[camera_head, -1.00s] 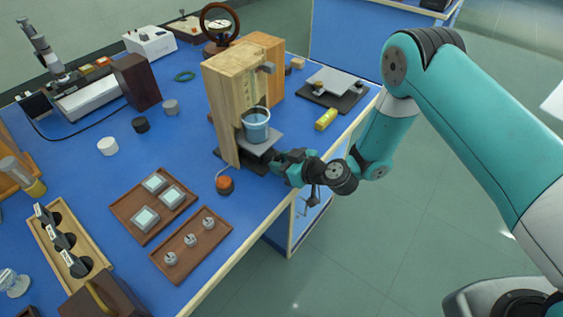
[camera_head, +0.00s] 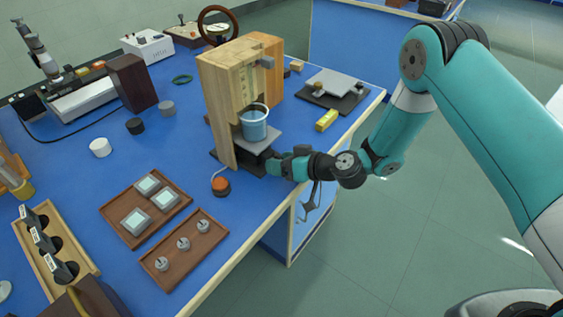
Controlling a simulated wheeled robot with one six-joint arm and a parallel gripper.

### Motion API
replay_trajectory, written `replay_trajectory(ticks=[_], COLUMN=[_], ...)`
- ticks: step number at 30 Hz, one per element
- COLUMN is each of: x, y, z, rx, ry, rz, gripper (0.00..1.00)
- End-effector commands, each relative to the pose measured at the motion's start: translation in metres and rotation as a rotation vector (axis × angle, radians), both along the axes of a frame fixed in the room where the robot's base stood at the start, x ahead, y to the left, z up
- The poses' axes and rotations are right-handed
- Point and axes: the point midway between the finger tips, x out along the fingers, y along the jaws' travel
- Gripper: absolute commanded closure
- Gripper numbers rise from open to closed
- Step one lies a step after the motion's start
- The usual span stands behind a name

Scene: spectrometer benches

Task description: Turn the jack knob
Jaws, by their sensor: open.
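The jack stands on the blue bench in front of a wooden frame (camera_head: 219,97), with its grey top plate (camera_head: 262,140) showing and a blue cup (camera_head: 255,125) standing on that plate. The jack's dark base (camera_head: 226,160) shows below. The jack knob cannot be made out; my gripper and wrist cover that side of the jack. My gripper (camera_head: 272,166) is at the jack's right front side, low, just beneath the plate level. It is open, and its fingertips are partly hidden against the dark jack. Whether it touches the knob cannot be told.
Two brown trays (camera_head: 120,214) with small blocks and weights lie in front. A yellow block (camera_head: 327,120) lies to the right. The bench edge (camera_head: 239,262) runs beneath my arm.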

Motion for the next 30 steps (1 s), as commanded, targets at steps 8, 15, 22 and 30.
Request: replay_trajectory(ticks=[8,15,22,30], x=[-0.001,-0.017,-0.045,-0.07], y=[-0.002,-0.034,-0.084,-0.128], z=[0.0,0.012,0.033,0.054], rx=[-0.001,0.0,0.0,0.0], ry=[0.001,0.004,0.003,0.0], rz=[0.0,-0.005,-0.007,-0.005], gripper=[0.37,0.37,0.37,0.37])
